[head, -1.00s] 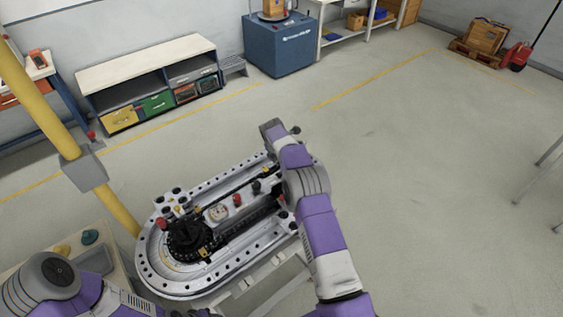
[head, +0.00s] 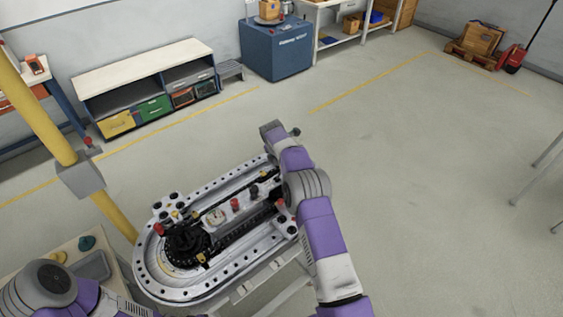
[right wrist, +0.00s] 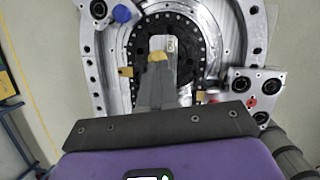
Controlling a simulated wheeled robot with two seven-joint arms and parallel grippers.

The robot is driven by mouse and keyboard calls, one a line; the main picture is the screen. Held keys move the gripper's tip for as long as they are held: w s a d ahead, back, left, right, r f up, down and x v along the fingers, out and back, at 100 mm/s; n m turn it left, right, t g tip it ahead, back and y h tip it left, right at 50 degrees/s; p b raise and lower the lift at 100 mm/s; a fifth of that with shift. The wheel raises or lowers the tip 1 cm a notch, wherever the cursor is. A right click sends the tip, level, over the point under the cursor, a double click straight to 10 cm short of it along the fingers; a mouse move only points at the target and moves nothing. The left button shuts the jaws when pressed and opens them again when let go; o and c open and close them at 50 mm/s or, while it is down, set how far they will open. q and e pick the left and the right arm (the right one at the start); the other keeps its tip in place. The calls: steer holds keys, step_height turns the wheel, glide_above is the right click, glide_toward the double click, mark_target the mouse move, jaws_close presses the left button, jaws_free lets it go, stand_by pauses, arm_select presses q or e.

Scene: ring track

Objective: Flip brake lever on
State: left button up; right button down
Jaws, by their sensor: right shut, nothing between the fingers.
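The ring track (head: 150,275) is a silver oval frame with bolt holes, on a stand in front of me. A black toothed ring (head: 187,243) sits at its near left end, with small red, black and yellow parts around it. I cannot tell which part is the brake lever. My right arm reaches over the track's right end; its gripper is hidden in the head view. In the right wrist view my right gripper (right wrist: 156,60) is shut and empty, its yellow tip over a black ring and in front of a pale bar (right wrist: 164,42). I cannot tell whether they touch. My left gripper is out of view.
In the right wrist view a blue knob (right wrist: 122,13) and a grey block with a red knob (right wrist: 252,92) flank the fingers. A yellow post (head: 42,120) stands left of the track. A shelf unit (head: 145,75) and blue cabinet (head: 275,52) stand behind.

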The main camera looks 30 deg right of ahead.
step_height(320, 180, up, 9)
steer(key=s+p, duration=0.1)
steer(key=p, duration=0.3)
steer(key=shift+s+a, duration=0.2)
steer(key=shift+a, duration=0.05)
steer(key=shift+r, duration=0.1)
